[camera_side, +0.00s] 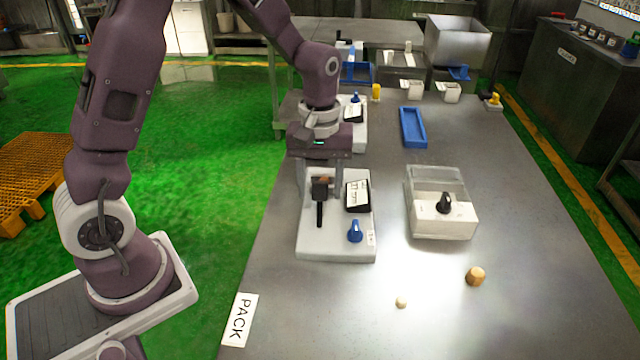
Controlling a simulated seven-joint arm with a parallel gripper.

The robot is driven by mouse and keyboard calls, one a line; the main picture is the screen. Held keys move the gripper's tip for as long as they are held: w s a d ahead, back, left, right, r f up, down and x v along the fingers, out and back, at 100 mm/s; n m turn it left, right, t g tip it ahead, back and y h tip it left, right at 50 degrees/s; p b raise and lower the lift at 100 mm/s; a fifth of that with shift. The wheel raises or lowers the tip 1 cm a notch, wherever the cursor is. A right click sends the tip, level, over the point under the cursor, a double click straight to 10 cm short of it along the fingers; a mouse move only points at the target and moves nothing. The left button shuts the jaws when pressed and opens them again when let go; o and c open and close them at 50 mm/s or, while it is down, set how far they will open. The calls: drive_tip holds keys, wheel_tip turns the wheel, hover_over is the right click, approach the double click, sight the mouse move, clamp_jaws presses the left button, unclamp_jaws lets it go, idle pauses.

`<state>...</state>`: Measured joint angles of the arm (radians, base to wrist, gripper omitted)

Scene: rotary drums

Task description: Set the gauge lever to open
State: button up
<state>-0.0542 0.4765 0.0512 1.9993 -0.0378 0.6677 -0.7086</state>
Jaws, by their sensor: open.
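A light grey panel (310,244) lies on the table. It carries a black lever (320,213) pointing toward the camera from a dark block, a black-framed gauge (357,196) with a white marked face, and a blue knob (355,232). My gripper (320,182) is above the far left part of the panel, with its fingers pointing down and spread apart around the lever's dark block. It is open; I cannot tell whether a finger touches the block. The fingertips are hard to make out.
A similar panel (357,138) stands behind my gripper. A clear-lidded box (440,222) with a black knob is to the right. A blue tray (412,127) lies farther back.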

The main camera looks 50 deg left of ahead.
clamp_jaws()
idle(1.4)
